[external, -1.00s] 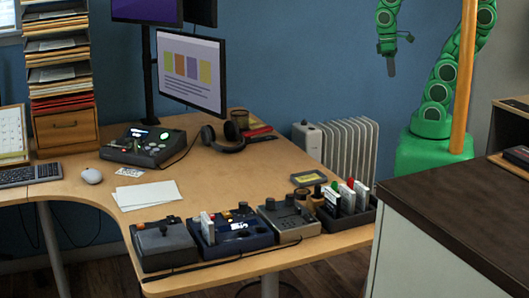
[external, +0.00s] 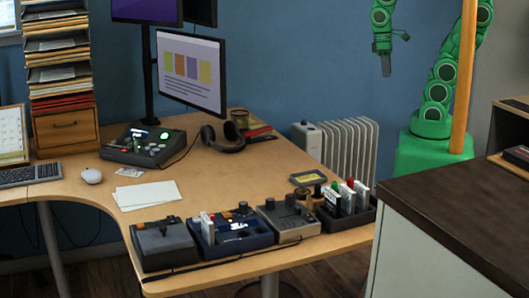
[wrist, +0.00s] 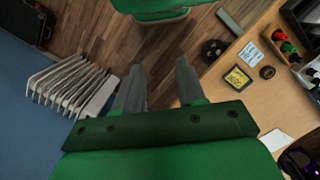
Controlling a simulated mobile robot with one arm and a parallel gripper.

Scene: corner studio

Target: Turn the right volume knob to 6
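My gripper (external: 385,66) hangs in the air at the upper right of the external view, right of the monitor and well away from the desk devices. In the wrist view its two grey fingers (wrist: 160,66) are apart with nothing between them. A grey box with small dark knobs (external: 288,218) stands near the desk's front edge. A blue box (external: 232,234) with knobs on top is left of it. A dark console with lit buttons (external: 143,148) stands further back. I cannot tell which knob is the right volume knob, and no scale is readable.
A dark tray (external: 350,221) with upright items stands at the desk's right end, near a yellow-labelled item (wrist: 238,78). A white radiator (external: 345,145) stands behind the desk. A dark-topped cabinet (external: 465,215) is at the right. Headphones (external: 225,139) lie on the desk.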

